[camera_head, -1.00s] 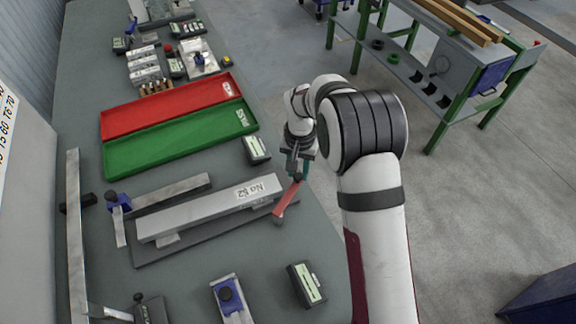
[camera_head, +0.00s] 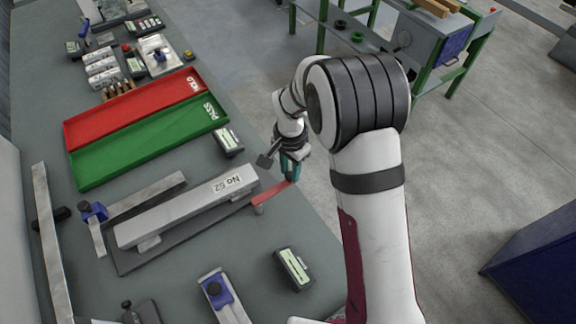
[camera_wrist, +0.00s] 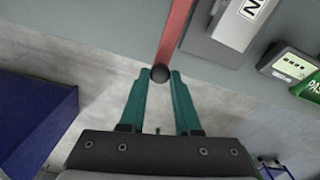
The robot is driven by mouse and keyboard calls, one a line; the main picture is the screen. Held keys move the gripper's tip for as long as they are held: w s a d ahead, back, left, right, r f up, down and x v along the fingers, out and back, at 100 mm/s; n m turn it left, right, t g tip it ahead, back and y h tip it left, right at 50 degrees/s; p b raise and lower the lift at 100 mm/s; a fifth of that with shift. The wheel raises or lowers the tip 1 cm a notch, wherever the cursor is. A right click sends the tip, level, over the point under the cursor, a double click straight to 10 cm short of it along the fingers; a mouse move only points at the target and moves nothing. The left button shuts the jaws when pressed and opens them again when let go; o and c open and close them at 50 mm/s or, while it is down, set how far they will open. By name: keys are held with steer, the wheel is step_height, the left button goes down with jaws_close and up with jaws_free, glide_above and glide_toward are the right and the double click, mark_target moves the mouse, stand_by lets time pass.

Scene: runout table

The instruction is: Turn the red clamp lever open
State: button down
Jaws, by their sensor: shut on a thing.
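The red clamp lever (camera_head: 270,194) sits at the right end of the grey bar marked "No 52" (camera_head: 190,208), near the table's right edge. It points out to the right, toward the edge. In the wrist view the lever (camera_wrist: 175,32) runs from the top down to a dark round knob (camera_wrist: 160,73). My gripper (camera_wrist: 160,80) has its teal fingertips on either side of this knob, shut on it. In the head view my gripper (camera_head: 290,172) is at the lever's outer end, and its fingers partly hide that end.
A red tray (camera_head: 130,108) and a green tray (camera_head: 150,142) lie beyond the bar. A small device (camera_head: 228,142) lies near the lever, another (camera_head: 294,268) nearer the front. A blue-knobbed clamp piece (camera_head: 217,290) is at the front. Open floor lies right of the table.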

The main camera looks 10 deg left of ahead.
stand_by(0.4)
steer(key=c, duration=0.6)
jaws_free()
step_height(320, 180, up, 16)
steer(key=shift+f, duration=0.15)
